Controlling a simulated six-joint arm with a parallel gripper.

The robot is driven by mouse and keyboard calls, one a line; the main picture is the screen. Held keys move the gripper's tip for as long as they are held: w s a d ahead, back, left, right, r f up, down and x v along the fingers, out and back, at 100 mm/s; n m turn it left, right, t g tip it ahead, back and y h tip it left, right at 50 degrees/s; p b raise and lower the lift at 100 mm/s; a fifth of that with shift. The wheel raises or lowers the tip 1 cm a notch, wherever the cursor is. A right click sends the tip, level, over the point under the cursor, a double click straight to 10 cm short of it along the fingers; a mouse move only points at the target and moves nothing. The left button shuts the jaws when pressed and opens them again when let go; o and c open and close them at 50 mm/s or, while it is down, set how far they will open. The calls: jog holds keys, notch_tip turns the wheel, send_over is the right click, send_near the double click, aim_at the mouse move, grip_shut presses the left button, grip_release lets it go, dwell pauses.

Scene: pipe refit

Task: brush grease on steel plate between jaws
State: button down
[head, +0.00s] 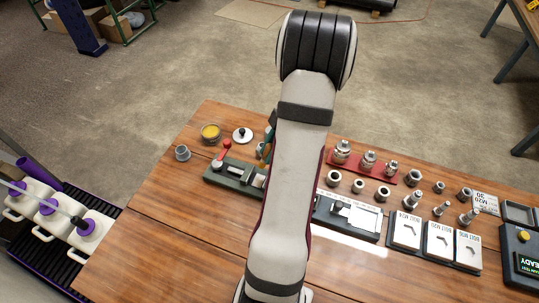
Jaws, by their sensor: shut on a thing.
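A green vise (222,175) with a red-knobbed lever stands at the left of the wooden table. Its right end runs behind my arm, and I cannot make out a plate between its jaws. An open tub of yellow grease (210,132) stands behind the vise, with a round white lid with a dark knob (243,135) to its right. A dark teal and orange sliver (267,145) shows at the arm's left edge above the vise; I cannot tell what it is. My gripper is hidden behind my arm. No brush can be made out.
A grey cup (182,153) stands at the table's left. Right of my arm are a red tray (385,175) with metal fittings, several loose rings and bolts, labelled bolt trays (405,232) and a dark box with a display (526,265). The front left tabletop is clear.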

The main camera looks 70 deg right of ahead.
jog(key=shift+r, duration=1.4)
jog(key=w+a+r+m, duration=0.1)
jog(key=w+a+r, duration=0.25)
jog(key=w, duration=0.25)
jog(key=w+a+r+m+t+h, duration=0.1)
jog(key=w+a+r, duration=0.1)
jog(key=w+a, duration=0.25)
jog(key=w+a+r+m, duration=0.2)
jog(key=w+a+r, duration=0.1)
jog(key=w, duration=0.4)
jog(key=w+a+r+m+h, duration=0.1)
jog(key=w+a+r, duration=0.1)
jog(key=a, duration=0.5)
jog(key=w+a+r+m+h, duration=0.1)
jog(key=w+a+r+m, duration=0.1)
jog(key=a+r, duration=0.3)
jog(key=w+a+r+m, duration=0.2)
jog(key=w+a+r, duration=0.1)
jog(key=a, duration=0.7)
jog(key=shift+w+a+r+t+h, duration=0.3)
jog(key=shift+w+r+h, duration=0.1)
jog(key=shift+r, duration=0.25)
jog(key=shift+s+f, duration=0.1)
